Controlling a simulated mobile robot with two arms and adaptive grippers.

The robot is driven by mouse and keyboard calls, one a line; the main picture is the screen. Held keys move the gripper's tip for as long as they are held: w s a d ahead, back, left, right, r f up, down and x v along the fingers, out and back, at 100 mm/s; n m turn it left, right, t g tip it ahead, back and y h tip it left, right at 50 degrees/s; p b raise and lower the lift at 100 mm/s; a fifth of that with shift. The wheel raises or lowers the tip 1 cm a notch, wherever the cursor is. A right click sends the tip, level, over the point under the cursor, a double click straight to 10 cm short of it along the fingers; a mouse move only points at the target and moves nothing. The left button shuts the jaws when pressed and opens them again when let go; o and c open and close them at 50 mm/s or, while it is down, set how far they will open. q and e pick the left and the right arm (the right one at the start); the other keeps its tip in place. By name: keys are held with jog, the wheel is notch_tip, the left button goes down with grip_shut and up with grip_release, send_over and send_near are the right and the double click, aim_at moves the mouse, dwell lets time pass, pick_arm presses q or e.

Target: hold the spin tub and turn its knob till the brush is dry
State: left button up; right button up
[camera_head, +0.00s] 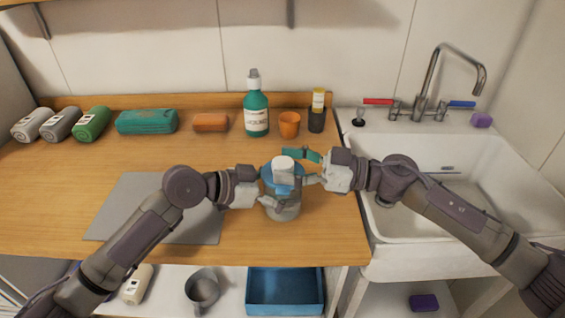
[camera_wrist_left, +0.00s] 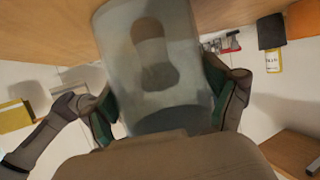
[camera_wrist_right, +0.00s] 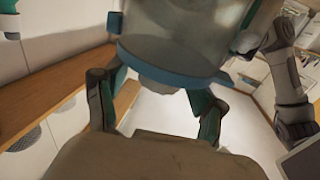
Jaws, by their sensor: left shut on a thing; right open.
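The spin tub (camera_head: 284,211) is a clear greyish tub with a blue lid (camera_head: 268,174) and a white knob (camera_head: 284,164) on top. It stands upright near the counter's front edge. My left gripper (camera_head: 268,202) is shut on the tub's side; in the left wrist view the tub wall (camera_wrist_left: 185,70) fills the space between its fingers. A dark shape shows through that wall; I cannot tell whether it is the brush. My right gripper (camera_head: 306,168) is open at the lid and knob. The right wrist view shows the blue lid rim (camera_wrist_right: 170,62) by its spread fingers; the knob is not clear there.
A grey mat (camera_head: 130,205) lies left of the tub. A green bottle (camera_head: 256,108), orange cup (camera_head: 289,124) and dark holder (camera_head: 317,118) stand behind. The sink (camera_head: 445,160) is to the right; a blue tray (camera_head: 286,289) sits below.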

jog(key=shift+w+a, duration=0.1)
jog(key=shift+a, duration=0.5)
jog(key=c, duration=1.2)
jog(key=shift+w+n+g, duration=0.1)
jog(key=shift+n+g, duration=0.2)
jog(key=shift+g, duration=0.1)
jog(key=n+g, duration=0.2)
jog(key=g, duration=0.1)
jog(key=n+g, duration=0.2)
jog(key=g, duration=0.2)
jog(key=shift+n, duration=0.3)
jog(key=shift+n+g+h, duration=0.6)
jog(key=shift+n+g, duration=0.25)
jog(key=shift+g, duration=0.45)
jog(key=shift+n+g+h, duration=0.6)
jog(key=shift+n+g, duration=0.25)
jog(key=shift+g, duration=0.45)
jog(key=shift+n+g, duration=0.3)
jog(key=shift+g, duration=0.1)
